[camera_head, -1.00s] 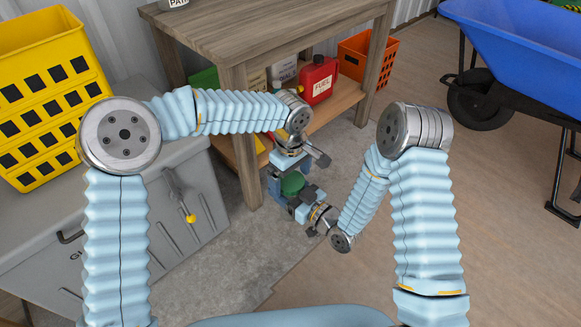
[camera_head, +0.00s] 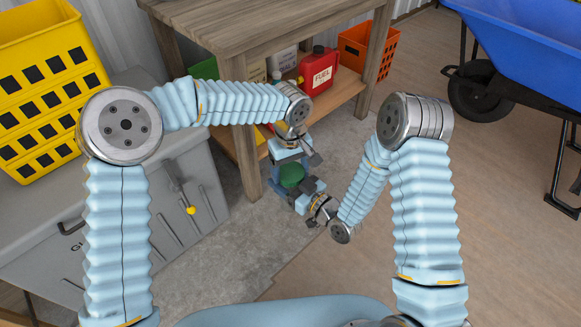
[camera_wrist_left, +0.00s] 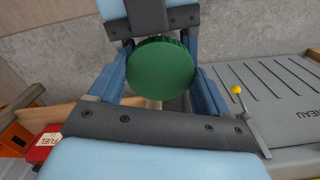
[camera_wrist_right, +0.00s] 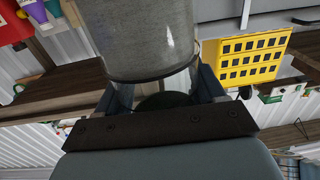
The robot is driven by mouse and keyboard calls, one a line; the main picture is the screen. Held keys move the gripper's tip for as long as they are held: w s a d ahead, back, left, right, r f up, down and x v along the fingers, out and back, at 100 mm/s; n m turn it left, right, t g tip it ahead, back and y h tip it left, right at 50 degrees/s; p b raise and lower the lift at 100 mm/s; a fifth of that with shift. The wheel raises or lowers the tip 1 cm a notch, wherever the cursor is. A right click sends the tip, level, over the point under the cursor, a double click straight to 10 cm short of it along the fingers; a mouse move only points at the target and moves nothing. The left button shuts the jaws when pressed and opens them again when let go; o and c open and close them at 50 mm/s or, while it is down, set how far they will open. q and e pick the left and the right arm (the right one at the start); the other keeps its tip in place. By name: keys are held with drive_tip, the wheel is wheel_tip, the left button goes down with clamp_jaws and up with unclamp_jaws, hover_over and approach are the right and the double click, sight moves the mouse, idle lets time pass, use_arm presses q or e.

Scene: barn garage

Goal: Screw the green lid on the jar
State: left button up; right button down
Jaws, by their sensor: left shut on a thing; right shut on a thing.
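The round green lid (camera_head: 291,175) is between my two grippers in the head view, and its flat face fills the middle of the left wrist view (camera_wrist_left: 161,66). My left gripper (camera_head: 287,168) is shut on the lid, with a blue finger on either side. The clear jar (camera_wrist_right: 145,40) is in the right wrist view, with a dark ring near the gripper. My right gripper (camera_wrist_right: 165,92) is shut on the jar; it also shows at the top of the left wrist view. The grippers hide most of the jar in the head view. The lid's seating on the jar cannot be told.
A wooden workbench (camera_head: 240,25) stands behind, with a red fuel can (camera_head: 318,72) and an orange crate (camera_head: 355,60) near its lower shelf. A grey cabinet (camera_head: 130,215) and yellow crate (camera_head: 45,90) are at left. A blue wheelbarrow (camera_head: 530,40) is at right.

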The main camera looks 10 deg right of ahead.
use_arm(q)
drive_tip(key=m, duration=0.6)
drive_tip(key=o, duration=1.1)
drive_tip(key=shift+r, duration=0.1)
drive_tip(key=shift+r, duration=2.2)
